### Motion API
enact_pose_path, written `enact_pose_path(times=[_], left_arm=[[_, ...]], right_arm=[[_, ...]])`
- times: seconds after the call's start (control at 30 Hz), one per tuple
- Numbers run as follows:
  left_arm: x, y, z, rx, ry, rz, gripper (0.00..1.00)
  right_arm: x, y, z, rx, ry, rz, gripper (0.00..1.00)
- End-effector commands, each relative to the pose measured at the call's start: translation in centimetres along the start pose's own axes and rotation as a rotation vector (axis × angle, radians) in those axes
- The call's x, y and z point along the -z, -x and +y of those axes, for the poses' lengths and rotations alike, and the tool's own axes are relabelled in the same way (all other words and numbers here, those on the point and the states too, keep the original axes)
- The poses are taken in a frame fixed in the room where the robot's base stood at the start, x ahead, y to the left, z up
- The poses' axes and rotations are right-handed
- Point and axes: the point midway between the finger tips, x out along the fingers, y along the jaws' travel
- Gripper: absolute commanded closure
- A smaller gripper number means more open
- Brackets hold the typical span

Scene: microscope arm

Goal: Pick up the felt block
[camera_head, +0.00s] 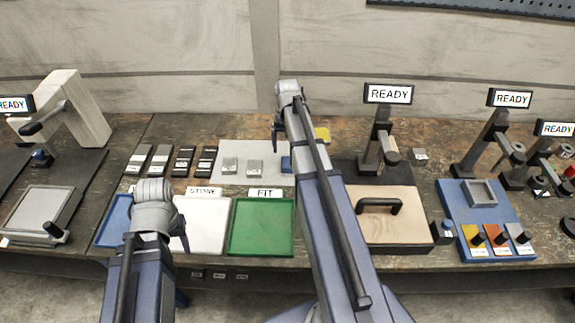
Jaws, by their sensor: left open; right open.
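No block is clearly marked as felt, and I cannot tell which is the felt block. Two small grey blocks, a left one (229,165) and a right one (255,168), lie on a pale mat (240,150). A blue piece (286,164) is at the mat's right side, partly hidden by my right arm. A yellow piece (322,135) lies behind that arm. My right gripper (279,138) is open, above the mat's back right area, its fingers mostly hidden. My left gripper (181,236) is open over the white tray's left side and looks empty.
A blue tray (112,223), a white tray (212,235) labelled STONE and a green tray (262,230) labelled FIT stand along the front. Several dark and grey pieces (182,161) lie left of the mat. A microscope-like stand (380,140) with a READY sign rises right of my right arm.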

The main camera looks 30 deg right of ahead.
Motion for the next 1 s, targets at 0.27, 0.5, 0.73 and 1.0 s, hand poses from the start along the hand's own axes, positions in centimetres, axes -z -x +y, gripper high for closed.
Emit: enact_pose_path(times=[0.27,0.5,0.73,1.0], left_arm=[[0.1,-1.5,0.1,0.000,0.000,0.000,0.50],[0.2,-2.8,0.3,0.000,0.000,0.000,0.50],[0.2,-3.3,0.3,0.000,0.000,0.000,0.50],[0.4,-6.4,0.6,0.000,0.000,0.000,0.50]], right_arm=[[-0.1,-1.5,0.0,0.000,0.001,0.000,0.10],[-0.1,-2.8,-0.1,0.000,0.002,0.000,0.10],[-0.2,-3.3,-0.1,0.000,0.002,0.000,0.10],[-0.7,-6.5,0.0,0.000,0.002,0.000,0.10]])
